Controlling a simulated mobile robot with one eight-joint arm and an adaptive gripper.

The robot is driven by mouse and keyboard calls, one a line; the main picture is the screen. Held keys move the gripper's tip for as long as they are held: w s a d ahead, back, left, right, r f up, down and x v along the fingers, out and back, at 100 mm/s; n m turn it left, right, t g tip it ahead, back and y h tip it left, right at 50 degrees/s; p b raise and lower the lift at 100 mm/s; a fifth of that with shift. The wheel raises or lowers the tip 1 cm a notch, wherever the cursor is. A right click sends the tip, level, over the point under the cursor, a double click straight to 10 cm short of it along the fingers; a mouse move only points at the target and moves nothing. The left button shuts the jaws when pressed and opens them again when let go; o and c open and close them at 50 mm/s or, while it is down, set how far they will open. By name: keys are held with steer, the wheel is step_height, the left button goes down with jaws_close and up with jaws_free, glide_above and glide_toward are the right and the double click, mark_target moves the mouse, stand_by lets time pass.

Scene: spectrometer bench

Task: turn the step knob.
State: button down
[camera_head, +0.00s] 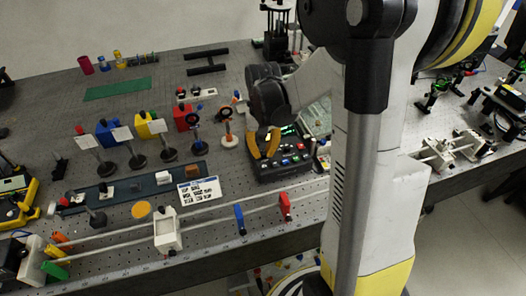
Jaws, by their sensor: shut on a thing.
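A black control box (288,168) with several small coloured buttons and knobs stands near the front edge of the bench, at the picture's centre. My gripper (265,152) has yellow fingers and points down over the left part of this box. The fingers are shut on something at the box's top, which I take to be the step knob. The knob itself is hidden by the fingers, so its angle cannot be seen. A lit green display (289,130) shows just behind the gripper.
Lens posts on round bases (228,140) stand close to the left of the box. A printed card (199,190) and a white rail carriage (167,230) are at the front left. My arm hides the bench's right middle.

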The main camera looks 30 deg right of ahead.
mark_target(263, 152)
steer(key=c, duration=1.3)
jaws_free()
steer(key=shift+c, duration=0.2)
steer(key=shift+r, duration=0.1)
step_height(263, 152, up, 12)
steer(key=shift+a, duration=0.1)
steer(key=s+a+r+n+t, duration=0.1)
steer(key=s+a+n+t, duration=0.3)
steer(key=s+a+t, duration=0.3)
steer(key=s+a, duration=0.3)
steer(key=a, duration=0.3)
steer(key=shift+s+a+n, duration=0.15)
steer(key=shift+s+n, duration=0.15)
steer(key=shift+s, duration=0.1)
